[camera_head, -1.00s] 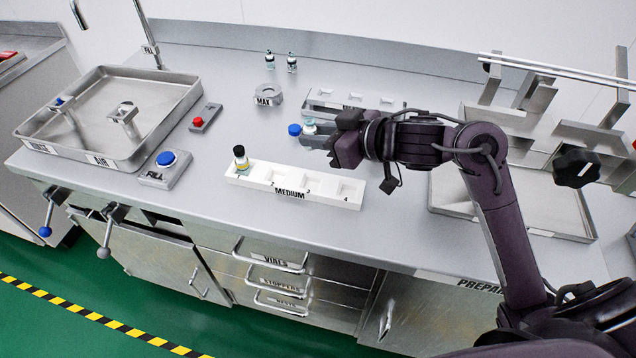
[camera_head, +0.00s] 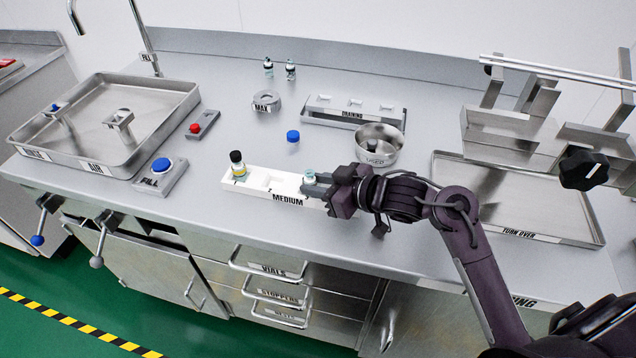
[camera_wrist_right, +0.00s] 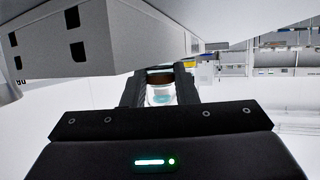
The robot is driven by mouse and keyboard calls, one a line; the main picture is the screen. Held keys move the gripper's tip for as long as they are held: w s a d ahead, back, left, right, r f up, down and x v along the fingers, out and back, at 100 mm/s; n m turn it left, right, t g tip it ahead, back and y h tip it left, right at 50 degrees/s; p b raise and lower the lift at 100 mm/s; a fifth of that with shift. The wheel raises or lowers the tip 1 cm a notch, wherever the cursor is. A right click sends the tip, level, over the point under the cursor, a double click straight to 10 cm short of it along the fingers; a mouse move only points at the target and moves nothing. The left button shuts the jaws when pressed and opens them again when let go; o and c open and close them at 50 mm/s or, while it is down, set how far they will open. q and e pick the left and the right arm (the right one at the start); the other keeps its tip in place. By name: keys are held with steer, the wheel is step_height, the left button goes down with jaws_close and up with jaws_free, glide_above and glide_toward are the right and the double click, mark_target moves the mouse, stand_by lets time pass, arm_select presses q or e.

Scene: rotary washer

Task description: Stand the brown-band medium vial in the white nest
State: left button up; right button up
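The white nest (camera_head: 262,196), marked MEDIUM, lies along the middle of the counter. My right gripper (camera_head: 312,185) is over its right part and hides the right-hand pockets. It is shut on a small clear vial with a teal top (camera_head: 309,176). In the right wrist view the vial (camera_wrist_right: 160,93) shows a brown band and stands between the fingers. I cannot tell whether its base is in a pocket or just above. Another vial, black-topped with a yellow band (camera_head: 238,164), stands in the leftmost pocket. My left gripper is not in view.
A blue cap-like piece (camera_head: 293,136) sits behind the nest. A metal bowl (camera_head: 378,151) and the DRAINING rack (camera_head: 330,112) stand further back. Two vials (camera_head: 279,69) are at the back. A steel tray (camera_head: 463,172) lies right, a basin (camera_head: 160,95) left.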

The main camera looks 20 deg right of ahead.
steer(key=o, duration=0.4)
steer(key=shift+r, duration=0.1)
steer(key=v, duration=1.2)
